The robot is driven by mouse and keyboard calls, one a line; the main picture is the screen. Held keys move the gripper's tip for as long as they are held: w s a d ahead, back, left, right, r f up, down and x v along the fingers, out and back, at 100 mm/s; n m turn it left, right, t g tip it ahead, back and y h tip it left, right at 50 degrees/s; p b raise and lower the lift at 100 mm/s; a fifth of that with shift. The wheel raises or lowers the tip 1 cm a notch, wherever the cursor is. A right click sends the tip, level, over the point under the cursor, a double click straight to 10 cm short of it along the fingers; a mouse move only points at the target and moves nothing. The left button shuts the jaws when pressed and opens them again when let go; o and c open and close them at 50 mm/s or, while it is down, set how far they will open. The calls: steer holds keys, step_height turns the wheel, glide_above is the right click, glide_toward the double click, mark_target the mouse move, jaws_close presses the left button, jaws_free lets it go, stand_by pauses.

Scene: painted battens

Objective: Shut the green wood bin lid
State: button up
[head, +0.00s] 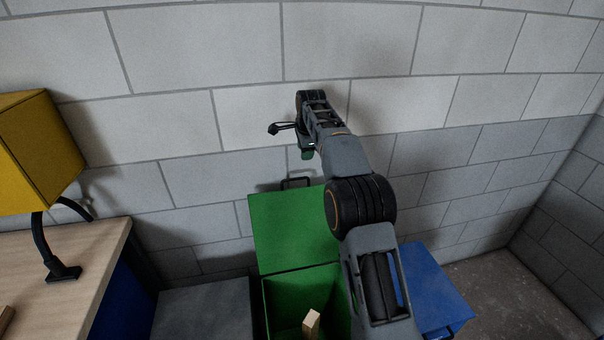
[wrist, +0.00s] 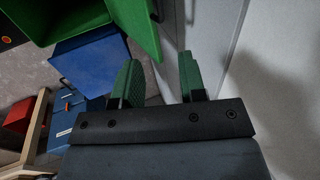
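The green wood bin (head: 280,303) stands below the wall with its top open. Its green lid (head: 285,225) is swung up and leans back near the wall, with a dark handle (head: 296,182) on its upper edge. In the wrist view the lid (wrist: 138,28) shows at a steep angle, beside the bin (wrist: 50,12). A pale wood block (head: 311,322) is inside the bin. My gripper (head: 307,153) is above the lid's handle, close to the wall, apart from the lid. In the wrist view its green fingers (wrist: 160,78) are spread with nothing between them.
A closed blue bin (head: 436,290) stands right of the green one, partly behind my arm. A wood-topped bench (head: 75,260) with a yellow box on a dark stand (head: 38,150) is at left. The block wall (head: 240,50) is close behind. Floor at far right is clear.

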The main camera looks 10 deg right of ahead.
steer(key=x, duration=0.4)
steer(key=a+p+x, duration=0.1)
steer(key=x, duration=0.9)
steer(key=shift+a+p, duration=0.35)
steer(key=shift+p, duration=0.05)
steer(key=shift+c, duration=0.3)
jaws_close()
